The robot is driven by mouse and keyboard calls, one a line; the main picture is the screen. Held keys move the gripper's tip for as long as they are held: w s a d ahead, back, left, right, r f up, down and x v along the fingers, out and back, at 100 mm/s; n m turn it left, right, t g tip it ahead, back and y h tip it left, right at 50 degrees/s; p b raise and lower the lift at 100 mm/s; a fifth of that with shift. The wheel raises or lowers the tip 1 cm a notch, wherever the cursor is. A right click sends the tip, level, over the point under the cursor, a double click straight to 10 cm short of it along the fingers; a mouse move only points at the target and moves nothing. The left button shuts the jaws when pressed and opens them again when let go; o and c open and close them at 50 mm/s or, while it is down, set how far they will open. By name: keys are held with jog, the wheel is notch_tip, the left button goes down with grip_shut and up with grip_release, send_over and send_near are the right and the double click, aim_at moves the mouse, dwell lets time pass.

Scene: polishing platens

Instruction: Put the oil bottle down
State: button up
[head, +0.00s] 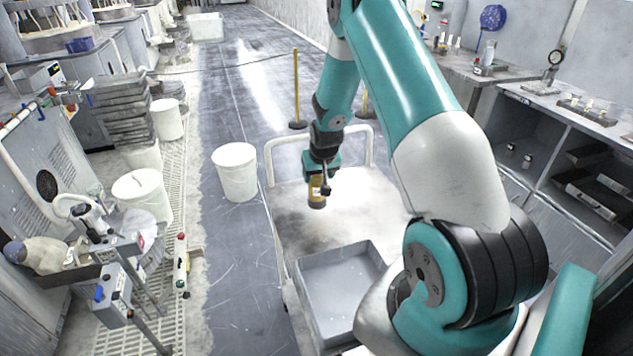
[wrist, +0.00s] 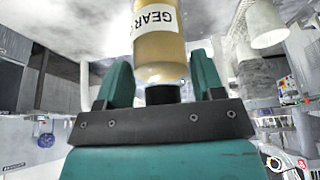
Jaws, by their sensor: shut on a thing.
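The oil bottle (head: 317,194) is amber with a dark top and hangs upright below my gripper (head: 322,172) in the head view. In the wrist view the bottle (wrist: 160,50) shows a white label reading "GEAR", with its dark cap between the two teal fingers. My gripper (wrist: 163,92) is shut on the bottle near its cap. The bottle is over the pale, worn top of a cart (head: 345,205). I cannot tell whether its base touches the cart top.
A grey tray (head: 338,285) sits on the near part of the cart. A white rail (head: 270,163) edges its far end. A white bucket (head: 236,172) stands on the floor to the left. The cart top around the bottle is clear. A bench (head: 560,110) with shelves stands at right.

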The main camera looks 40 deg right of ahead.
aim_at(319, 183)
jog(key=shift+f, duration=1.6)
jog(key=shift+f, duration=0.2)
jog(key=o, duration=1.5)
jog(key=shift+r, duration=0.15)
